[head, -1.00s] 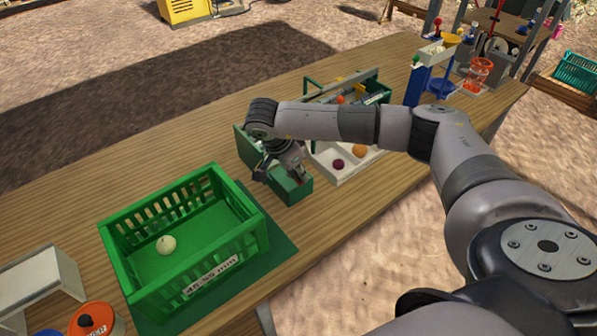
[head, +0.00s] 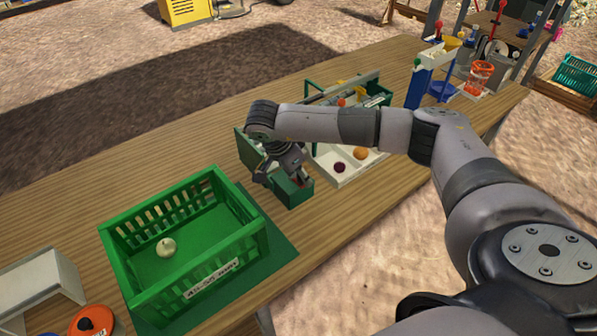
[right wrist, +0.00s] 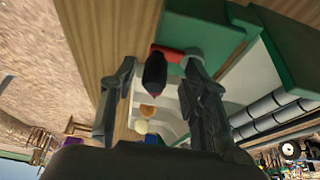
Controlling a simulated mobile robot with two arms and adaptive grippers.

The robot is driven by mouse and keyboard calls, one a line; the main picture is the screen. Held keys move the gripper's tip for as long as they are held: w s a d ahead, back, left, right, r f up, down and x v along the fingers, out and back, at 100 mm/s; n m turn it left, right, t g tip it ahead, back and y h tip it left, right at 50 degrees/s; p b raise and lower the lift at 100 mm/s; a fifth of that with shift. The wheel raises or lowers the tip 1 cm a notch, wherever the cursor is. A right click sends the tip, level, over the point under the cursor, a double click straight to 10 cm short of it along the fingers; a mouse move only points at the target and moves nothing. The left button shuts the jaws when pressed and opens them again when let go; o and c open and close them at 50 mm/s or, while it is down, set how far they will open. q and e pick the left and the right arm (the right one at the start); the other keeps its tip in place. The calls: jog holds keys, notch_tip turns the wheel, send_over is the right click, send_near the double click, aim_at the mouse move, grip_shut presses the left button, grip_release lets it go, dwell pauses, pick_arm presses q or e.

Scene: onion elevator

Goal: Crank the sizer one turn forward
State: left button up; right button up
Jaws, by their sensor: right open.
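The sizer is a green-sided machine (head: 292,190) on the bench, mostly hidden behind my right arm. In the right wrist view its green side (right wrist: 205,55) and grey rollers (right wrist: 275,110) show. A dark handle (right wrist: 155,70), apparently the crank's, stands at a red piece (right wrist: 168,53) by the green side. My right gripper (right wrist: 160,66) is open, with its fingers on either side of the dark handle; I see gaps beside it. In the head view this gripper (head: 293,172) is low against the sizer's near end. My left gripper is out of view.
A green crate (head: 262,236) holding one pale onion (head: 166,247) stands left of the sizer. A white tray (head: 350,175) with a purple and an orange ball lies right of it. A blue stand (head: 418,85) is farther right. Bare bench lies behind the crate.

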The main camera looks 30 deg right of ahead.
jog(key=shift+r, duration=0.1)
jog(key=shift+r+p, duration=2.1)
jog(key=shift+r, duration=1.3)
